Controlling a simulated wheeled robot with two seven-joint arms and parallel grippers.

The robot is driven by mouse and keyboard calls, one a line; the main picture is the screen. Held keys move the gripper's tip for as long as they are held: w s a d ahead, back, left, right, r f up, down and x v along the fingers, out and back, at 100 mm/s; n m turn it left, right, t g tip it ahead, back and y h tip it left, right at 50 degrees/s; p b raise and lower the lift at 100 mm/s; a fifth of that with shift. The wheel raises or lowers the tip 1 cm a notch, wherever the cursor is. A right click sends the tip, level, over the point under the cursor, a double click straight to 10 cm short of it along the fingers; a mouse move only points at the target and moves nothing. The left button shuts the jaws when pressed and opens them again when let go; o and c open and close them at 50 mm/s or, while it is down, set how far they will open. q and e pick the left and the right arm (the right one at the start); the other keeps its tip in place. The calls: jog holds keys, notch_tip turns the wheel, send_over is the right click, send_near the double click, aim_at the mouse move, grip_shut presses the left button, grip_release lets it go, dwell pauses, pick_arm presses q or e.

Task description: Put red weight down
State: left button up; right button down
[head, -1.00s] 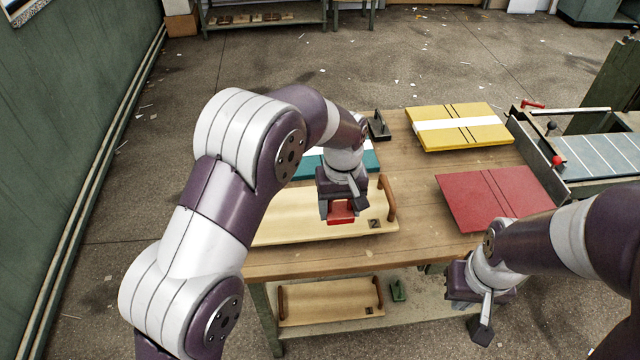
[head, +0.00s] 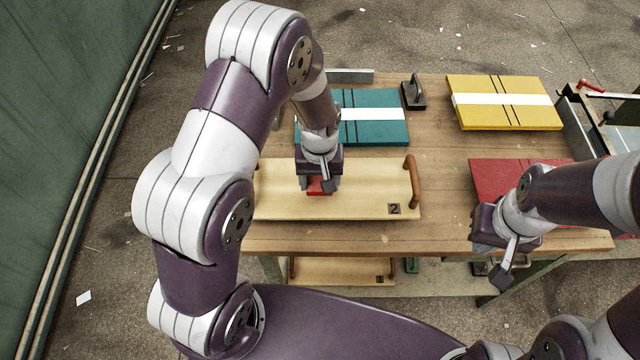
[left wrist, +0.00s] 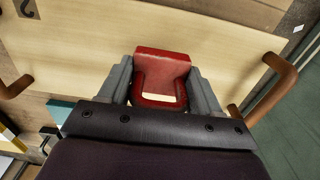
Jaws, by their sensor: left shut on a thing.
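The red weight (head: 318,187) is between the fingers of my left gripper (head: 319,184), over the middle of a pale wooden board (head: 365,180) with brown handles and a "2" label. In the left wrist view the red weight (left wrist: 163,62) is a red block with an opening, gripped from both sides by the grey fingers (left wrist: 160,85). The board (left wrist: 90,50) spreads out behind it. I cannot tell whether the weight touches the board. My right gripper (head: 493,270) hangs by the table's front edge, apart from the weight; its finger gap is not clear.
On the wooden table (head: 440,150) lie a teal board (head: 385,130), a yellow board (head: 480,113) and a red board (head: 495,170). A dark handled block (head: 413,97) stands behind. Another board (head: 340,270) lies on the shelf below.

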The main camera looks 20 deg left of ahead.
aim_at(319, 190)
pick_arm(q)
jog(key=f, duration=0.2)
jog(key=shift+s+f, duration=0.3)
jog(key=shift+f, duration=0.05)
jog(key=shift+w+f, duration=0.2)
jog(key=shift+f, duration=0.2)
jog(key=o, duration=1.5)
jog(key=shift+s, duration=0.1)
notch_tip(319, 190, up, 12)
jog(key=shift+f+b, duration=0.25)
jog(key=shift+b, duration=0.05)
jog(key=s+a+r+m, duration=0.1)
jog(key=s, duration=0.2)
jog(key=s+a+r+m+t, duration=0.1)
jog(key=s, duration=0.3)
jog(key=s+a+r+m, duration=0.1)
jog(key=s+a, duration=0.1)
jog(key=s, duration=0.2)
jog(key=shift+r+m, duration=0.25)
jog(key=shift+m, duration=0.05)
